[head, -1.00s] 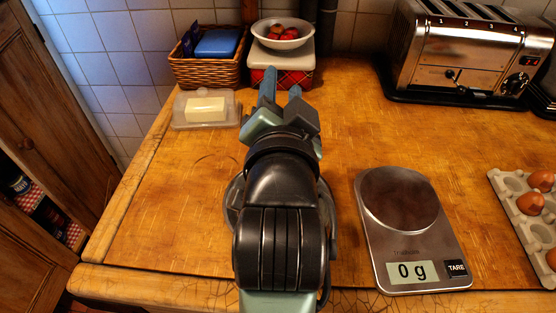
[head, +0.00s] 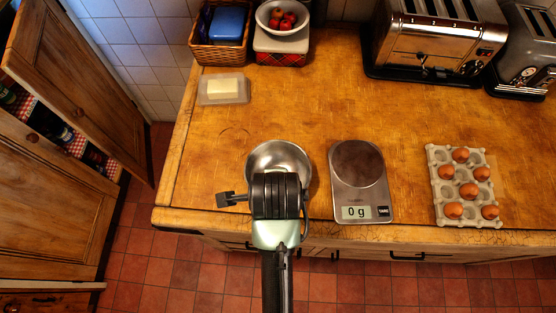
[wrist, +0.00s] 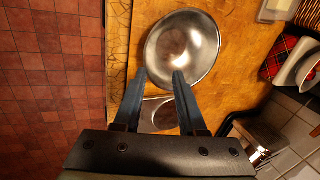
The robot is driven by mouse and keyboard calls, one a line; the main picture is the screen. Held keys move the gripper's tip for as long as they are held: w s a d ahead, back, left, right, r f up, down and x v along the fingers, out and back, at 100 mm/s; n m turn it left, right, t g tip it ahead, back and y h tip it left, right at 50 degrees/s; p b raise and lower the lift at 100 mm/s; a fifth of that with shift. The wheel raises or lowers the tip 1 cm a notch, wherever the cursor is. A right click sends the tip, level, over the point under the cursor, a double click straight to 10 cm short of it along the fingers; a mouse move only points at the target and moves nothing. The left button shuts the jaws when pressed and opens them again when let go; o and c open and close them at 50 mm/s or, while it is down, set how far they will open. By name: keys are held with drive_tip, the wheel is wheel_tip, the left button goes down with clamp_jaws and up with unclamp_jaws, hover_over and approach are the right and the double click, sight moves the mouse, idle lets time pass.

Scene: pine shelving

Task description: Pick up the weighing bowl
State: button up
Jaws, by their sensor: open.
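The weighing bowl (head: 279,157) is a round, shiny steel bowl on the wooden counter, left of the kitchen scale (head: 358,205). My arm covers its near part in the head view. In the wrist view the whole bowl (wrist: 183,48) shows, upright and empty. My gripper (wrist: 161,76) is open and empty there, its two blue fingers apart, with the tips overlapping the bowl's lower edge in the picture. I cannot tell whether they touch it. In the head view the fingers are hidden by my arm. The scale reads 0 g and its plate is bare.
An egg tray (head: 437,157) with several brown eggs stands at the right. A butter dish (head: 222,89), a wicker basket (head: 221,50) and a white bowl of red fruit (head: 283,17) are at the back left. A toaster (head: 432,45) stands behind. The counter's middle is clear.

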drive_tip(key=shift+g, duration=0.3)
drive_tip(key=shift+s+d+f+p+x, duration=0.1)
drive_tip(key=shift+s+p+x, duration=0.25)
drive_tip(key=shift+x, duration=1.75)
drive_tip(key=shift+s+d+f+p+x, duration=0.15)
drive_tip(key=shift+p+x, duration=0.3)
drive_tip(key=shift+x, duration=1.6)
drive_tip(key=shift+s+d+p+x, duration=0.1)
drive_tip(key=shift+s+p+x, duration=0.25)
drive_tip(key=shift+x, duration=1.75)
clamp_jaws()
